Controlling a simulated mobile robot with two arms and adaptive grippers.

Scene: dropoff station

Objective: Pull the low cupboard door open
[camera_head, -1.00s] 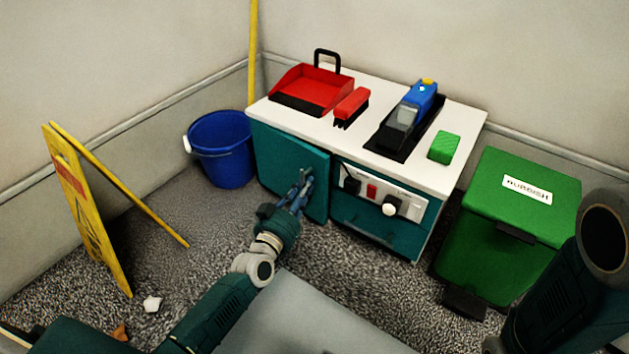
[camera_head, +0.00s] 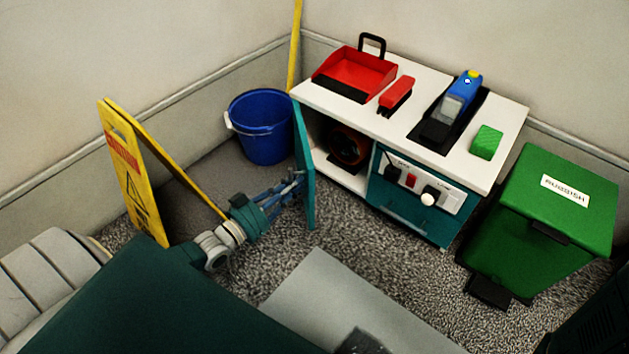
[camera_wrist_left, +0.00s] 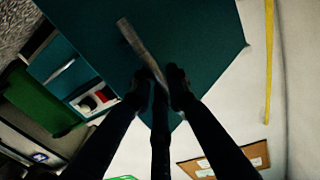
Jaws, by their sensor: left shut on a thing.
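The low cupboard door (camera_head: 305,168) is teal and stands wide open, swung out from the left side of the white-topped cabinet (camera_head: 345,99). My left gripper (camera_head: 297,184) is at the outer face of the door, shut on its bar handle. In the left wrist view the door (camera_wrist_left: 190,35) fills the upper middle, and the grey handle (camera_wrist_left: 138,47) runs to my left gripper's fingertips (camera_wrist_left: 160,88). Inside the open cupboard, a dark round thing with an orange-red rim (camera_head: 349,147) shows. My right gripper is not in view.
A blue bucket (camera_head: 262,130) stands behind the door, left of the cabinet. A yellow floor sign (camera_head: 135,180) stands left of my left arm. A green rubbish bin (camera_head: 545,205) stands right of the cabinet. A red dustpan (camera_head: 358,72) lies on top.

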